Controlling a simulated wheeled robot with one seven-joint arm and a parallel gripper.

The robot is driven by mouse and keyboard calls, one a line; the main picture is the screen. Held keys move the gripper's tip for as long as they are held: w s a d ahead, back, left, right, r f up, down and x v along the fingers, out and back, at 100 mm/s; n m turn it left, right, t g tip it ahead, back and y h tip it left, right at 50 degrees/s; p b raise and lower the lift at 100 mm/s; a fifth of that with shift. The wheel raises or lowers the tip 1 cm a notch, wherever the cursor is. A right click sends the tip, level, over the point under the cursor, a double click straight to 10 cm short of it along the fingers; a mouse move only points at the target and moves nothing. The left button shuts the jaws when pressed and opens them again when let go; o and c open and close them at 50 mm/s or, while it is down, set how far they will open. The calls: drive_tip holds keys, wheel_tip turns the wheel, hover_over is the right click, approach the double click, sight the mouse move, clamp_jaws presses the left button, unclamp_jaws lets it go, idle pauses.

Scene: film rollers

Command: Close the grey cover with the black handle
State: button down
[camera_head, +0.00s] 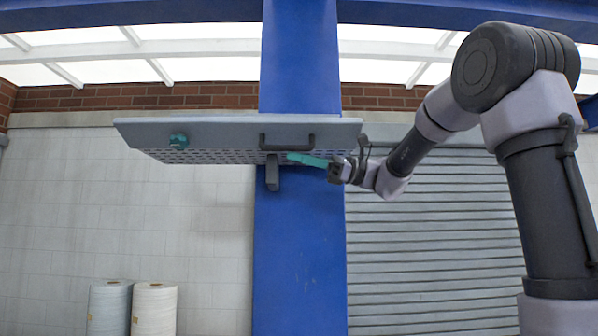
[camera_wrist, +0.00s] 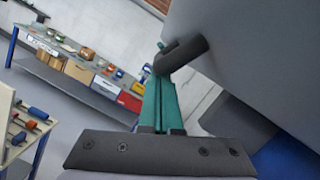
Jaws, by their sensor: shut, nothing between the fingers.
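The grey cover (camera_head: 220,131) is raised and stands out almost level, with its perforated underside partly showing in the head view. Its black handle (camera_head: 287,136) is on the front edge, right of the middle. The cover also fills the upper right of the wrist view (camera_wrist: 255,55), with the dark handle (camera_wrist: 184,56) at its edge. My gripper (camera_head: 291,157) has teal fingers, shut and empty, pointing left just below the handle. In the wrist view the fingers (camera_wrist: 157,82) lie together, with their tips by the handle. I cannot tell whether they touch it.
A blue column (camera_head: 300,250) stands behind, with a grey shutter (camera_head: 430,250) to the right. Two rolls (camera_head: 154,310) stand low at left. A workbench (camera_wrist: 55,72) with tools is farther off.

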sight(298, 131)
drive_tip(key=r+m+t, duration=0.1)
drive_tip(key=m, duration=0.2)
drive_tip(key=s+r+m+t, duration=0.1)
drive_tip(key=r+m, duration=0.1)
drive_tip(key=shift+s+m, duration=0.15)
drive_tip(key=shift+m, duration=0.25)
wheel_tip(298, 131, up, 2)
drive_tip(key=m, duration=0.2)
drive_tip(key=m+t, duration=0.1)
drive_tip(key=m, duration=0.1)
drive_tip(key=shift+r+m+t, duration=0.1)
drive_tip(key=shift+m+t, duration=0.2)
drive_tip(key=shift+r+m+t, duration=0.4)
drive_tip(key=shift+r+m, duration=0.1)
drive_tip(key=shift+m, duration=0.4)
drive_tip(key=shift+w+r, duration=0.4)
drive_tip(key=shift+r, duration=0.45)
